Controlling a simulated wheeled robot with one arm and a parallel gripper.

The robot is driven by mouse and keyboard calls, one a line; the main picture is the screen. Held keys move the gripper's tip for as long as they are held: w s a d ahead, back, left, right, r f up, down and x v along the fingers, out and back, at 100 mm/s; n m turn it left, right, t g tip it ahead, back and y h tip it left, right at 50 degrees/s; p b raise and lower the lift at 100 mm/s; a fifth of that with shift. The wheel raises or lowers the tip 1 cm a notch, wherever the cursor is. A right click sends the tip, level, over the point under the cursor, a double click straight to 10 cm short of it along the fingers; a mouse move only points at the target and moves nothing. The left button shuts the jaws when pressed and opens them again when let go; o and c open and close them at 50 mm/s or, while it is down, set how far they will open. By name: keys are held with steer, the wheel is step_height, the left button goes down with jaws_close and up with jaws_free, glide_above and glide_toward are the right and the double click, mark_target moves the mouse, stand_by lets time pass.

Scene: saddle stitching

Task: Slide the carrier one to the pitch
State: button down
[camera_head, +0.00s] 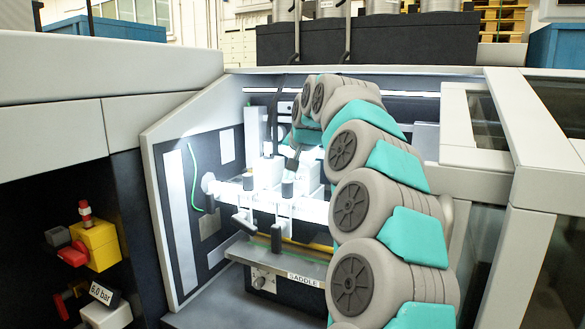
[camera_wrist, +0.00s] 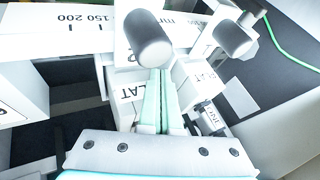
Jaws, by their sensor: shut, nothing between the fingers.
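Two white block-like carriers sit side by side on a light bar inside the lit machine bay, a left one (camera_head: 266,172) and a right one (camera_head: 302,180). I cannot tell which is carrier one. Dark knobs stand at the carriers, one of them at the middle (camera_head: 287,188). My gripper (camera_head: 292,161) is over the carriers from above. In the wrist view its pale green fingers (camera_wrist: 160,95) are together and empty, with tips close to a dark grey knob (camera_wrist: 148,42); I cannot tell whether they touch. White blocks with partly hidden lettering flank the fingers.
A white scale (camera_wrist: 75,20) marked 150 and 200 runs near the knob in the wrist view. Another dark knob (camera_wrist: 235,40) stands beyond. A shelf labelled SADDLE (camera_head: 290,272) is below the bar. Side panels close in the bay, and my arm fills its right side.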

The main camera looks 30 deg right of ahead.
mark_target(271, 187)
steer(key=x, duration=0.5)
steer(key=shift+a+f, duration=0.15)
steer(key=shift+a, duration=0.15)
steer(key=shift+w+a+p, duration=0.2)
steer(key=shift+w+a, duration=0.3)
steer(key=shift+w, duration=0.2)
steer(key=shift+w+a+p, duration=0.15)
steer(key=shift+w+a, duration=0.35)
steer(key=shift+w, duration=0.2)
steer(key=shift+s, duration=0.1)
